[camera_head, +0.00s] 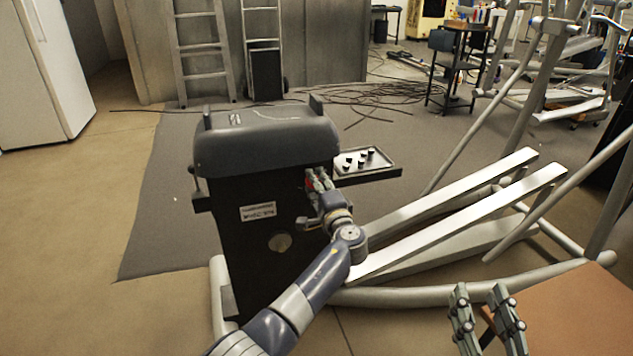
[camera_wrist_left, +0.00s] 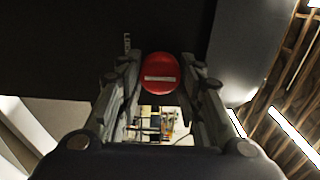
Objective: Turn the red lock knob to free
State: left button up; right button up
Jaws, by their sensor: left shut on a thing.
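The red lock knob (camera_wrist_left: 160,74) is a round red disc with a pale bar across its face, on the dark machine housing. In the left wrist view it sits between the fingertips of my left gripper (camera_wrist_left: 162,82), which is shut on it. The bar lies nearly level in that view. In the head view a bit of red (camera_head: 309,181) shows beside my left gripper (camera_head: 318,180) at the side of the black housing (camera_head: 245,235); the gripper hides most of the knob. My right gripper (camera_head: 485,310) is at the lower right, fingers apart and empty, away from the knob.
A small tray (camera_head: 385,172) with several dark knobs juts from the housing's right side, close to my left gripper. Pale foot rails (camera_head: 460,215) and tubes of the elliptical fill the right. Cables (camera_head: 370,95) lie on the floor behind. A brown surface (camera_head: 570,320) lies near my right gripper.

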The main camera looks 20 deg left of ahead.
dwell(0.4)
pick_arm(q)
jog(key=o, duration=1)
jog(key=shift+o, duration=0.2)
jog(key=v, duration=1.2)
